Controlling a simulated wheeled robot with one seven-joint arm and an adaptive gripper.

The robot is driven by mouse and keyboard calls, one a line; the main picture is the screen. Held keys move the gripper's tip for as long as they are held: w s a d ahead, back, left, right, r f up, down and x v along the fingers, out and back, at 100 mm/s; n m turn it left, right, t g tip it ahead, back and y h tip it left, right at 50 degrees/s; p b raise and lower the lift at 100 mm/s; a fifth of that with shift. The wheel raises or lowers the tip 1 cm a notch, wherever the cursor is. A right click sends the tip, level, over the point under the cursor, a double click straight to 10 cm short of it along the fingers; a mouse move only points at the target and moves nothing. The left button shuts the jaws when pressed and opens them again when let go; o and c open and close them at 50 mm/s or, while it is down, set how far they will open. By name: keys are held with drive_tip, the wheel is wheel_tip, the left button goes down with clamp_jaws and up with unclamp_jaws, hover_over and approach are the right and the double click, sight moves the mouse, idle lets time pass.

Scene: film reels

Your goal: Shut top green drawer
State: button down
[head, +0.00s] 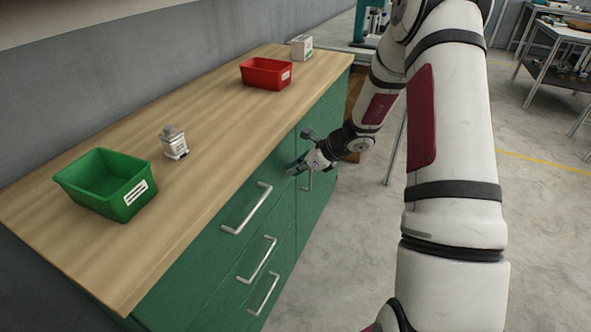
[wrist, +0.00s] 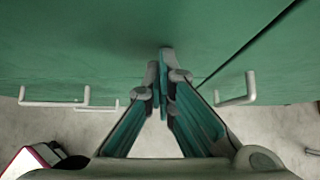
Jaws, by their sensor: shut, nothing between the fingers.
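The green cabinet has a top drawer (head: 215,225) with a silver bar handle (head: 247,208). Its front looks about flush with the cabinet face, and I see no clear gap around it. My gripper (head: 293,169) is shut and empty, right of the top drawer handle, near the seam between drawers and door. In the wrist view my gripper (wrist: 164,80) has its fingertips together, close to the green front (wrist: 110,40); contact cannot be told. The drawer handles (wrist: 50,103) are at the left there.
Two lower drawer handles (head: 257,260) stick out below. The door handle (head: 307,180) is just right of my gripper. On the wooden top stand a green bin (head: 85,180), a small metal part (head: 173,142), a red bin (head: 266,74) and a white box (head: 301,48).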

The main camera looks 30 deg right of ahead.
drive_tip(key=v, duration=1.2)
drive_tip(key=s+a+r+n+g, duration=0.2)
drive_tip(key=s+a+r+n, duration=0.45)
drive_tip(key=a, duration=0.25)
drive_tip(key=s+a+r+n+g, duration=0.2)
drive_tip(key=s+a+r+n, duration=0.4)
drive_tip(key=a+r+n, duration=0.15)
drive_tip(key=s+a+r+n+g+h, duration=0.15)
drive_tip(key=s+n+h, duration=0.35)
drive_tip(key=s+n, duration=1.3)
drive_tip(key=s+r+m+t+p, duration=0.1)
drive_tip(key=s+r+p, duration=0.1)
drive_tip(key=r+p, duration=0.4)
drive_tip(key=s+r+m+t+p, duration=0.1)
drive_tip(key=s+r+m+p, duration=0.1)
drive_tip(key=r+p, duration=0.5)
wheel_tip(320, 180, up, 3)
drive_tip(key=shift+s+f+m+t+h, duration=0.2)
drive_tip(key=shift+s+m+t+h, duration=0.1)
drive_tip(key=shift+t, duration=0.05)
